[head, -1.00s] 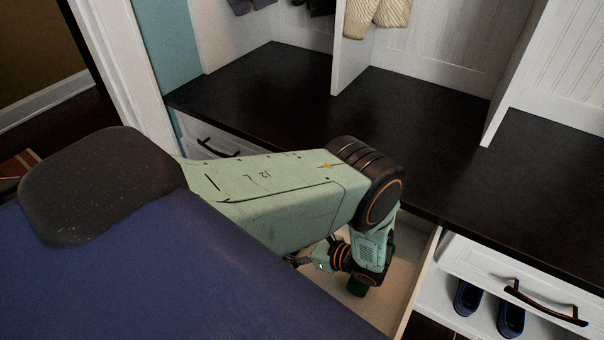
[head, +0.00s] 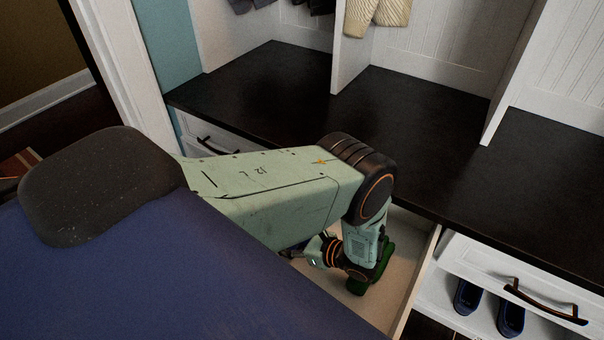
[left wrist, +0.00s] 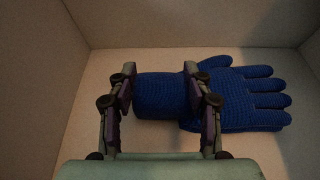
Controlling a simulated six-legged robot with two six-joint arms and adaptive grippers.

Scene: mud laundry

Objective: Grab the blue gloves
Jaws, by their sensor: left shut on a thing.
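The blue gloves (left wrist: 240,98) are knitted and lie in the open drawer (head: 419,280), with the fingers pointing right and the cuff to the left in the left wrist view. My left gripper (left wrist: 163,92) is shut on the cuff, with one finger at each side of it. I cannot tell whether one glove or a stacked pair is there. In the head view my left arm reaches down into the drawer and hides the gloves and fingertips. My right gripper is not in view.
A dark bench top (head: 400,130) with white dividers (head: 345,60) sits just above and behind the drawer. Blue shoes (head: 468,297) stand in a lower cubby at right. Cream knitted items (head: 378,15) hang above. The drawer walls stand close around the gripper.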

